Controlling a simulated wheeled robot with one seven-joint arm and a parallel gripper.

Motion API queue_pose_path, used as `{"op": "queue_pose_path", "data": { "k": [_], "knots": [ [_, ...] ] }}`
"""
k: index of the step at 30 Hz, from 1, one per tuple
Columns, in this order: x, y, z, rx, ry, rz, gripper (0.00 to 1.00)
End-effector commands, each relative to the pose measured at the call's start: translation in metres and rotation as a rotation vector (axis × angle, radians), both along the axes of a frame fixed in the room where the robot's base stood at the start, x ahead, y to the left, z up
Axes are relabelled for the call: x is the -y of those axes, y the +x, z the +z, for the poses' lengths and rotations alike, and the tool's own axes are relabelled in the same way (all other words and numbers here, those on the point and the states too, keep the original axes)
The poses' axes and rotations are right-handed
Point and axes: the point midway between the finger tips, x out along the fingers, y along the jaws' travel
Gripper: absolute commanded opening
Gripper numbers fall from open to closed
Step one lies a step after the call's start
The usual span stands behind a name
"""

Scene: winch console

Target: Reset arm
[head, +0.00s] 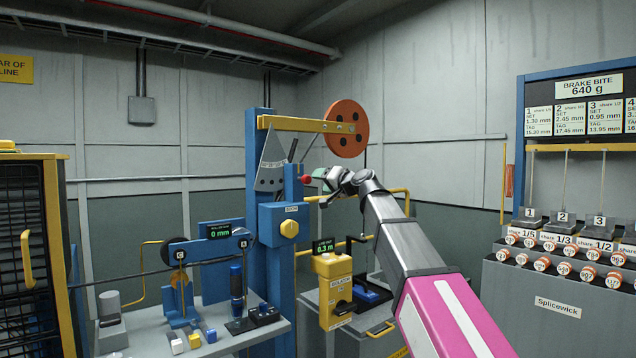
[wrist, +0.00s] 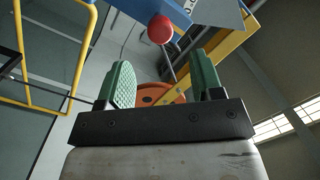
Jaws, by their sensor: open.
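My gripper (head: 322,178) is raised beside the blue post (head: 259,140) of the winch console. Its two green fingers stand apart and empty in the wrist view (wrist: 160,64). A red ball knob (head: 306,179) sits just left of the fingertips in the head view. In the wrist view the red knob (wrist: 160,29) shows beyond the fingertips, between their lines, not gripped. A yellow beam (head: 305,124) runs from the post to an orange wheel (head: 347,128). A yellow knob (head: 289,228) is on the blue box below.
A yellow box (head: 332,289) with a small display stands below my arm. A bench (head: 150,328) with a 0 mm gauge (head: 219,230) is at left. A weight rack (head: 560,290) is at right. Yellow rails (wrist: 60,45) stand left in the wrist view.

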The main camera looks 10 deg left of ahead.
Motion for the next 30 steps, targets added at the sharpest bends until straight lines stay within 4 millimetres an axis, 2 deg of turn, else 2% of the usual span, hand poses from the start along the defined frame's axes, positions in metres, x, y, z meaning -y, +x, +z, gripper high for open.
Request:
{"op": "queue_pose_path", "data": {
  "k": [7, 11, 14, 21, 26, 30],
  "knots": [
    [0.0, 0.001, -0.001, -0.001, -0.002, -0.001, 0.6],
    [0.007, 0.005, -0.025, -0.019, -0.036, -0.011, 0.6],
    [0.022, 0.011, -0.068, -0.054, -0.099, -0.029, 0.6],
    [0.076, 0.021, -0.202, -0.177, -0.307, -0.08, 0.6],
    [0.118, 0.015, -0.288, -0.272, -0.444, -0.107, 0.6],
    [0.157, 0.002, -0.359, -0.363, -0.56, -0.127, 0.6]
  ]
}}
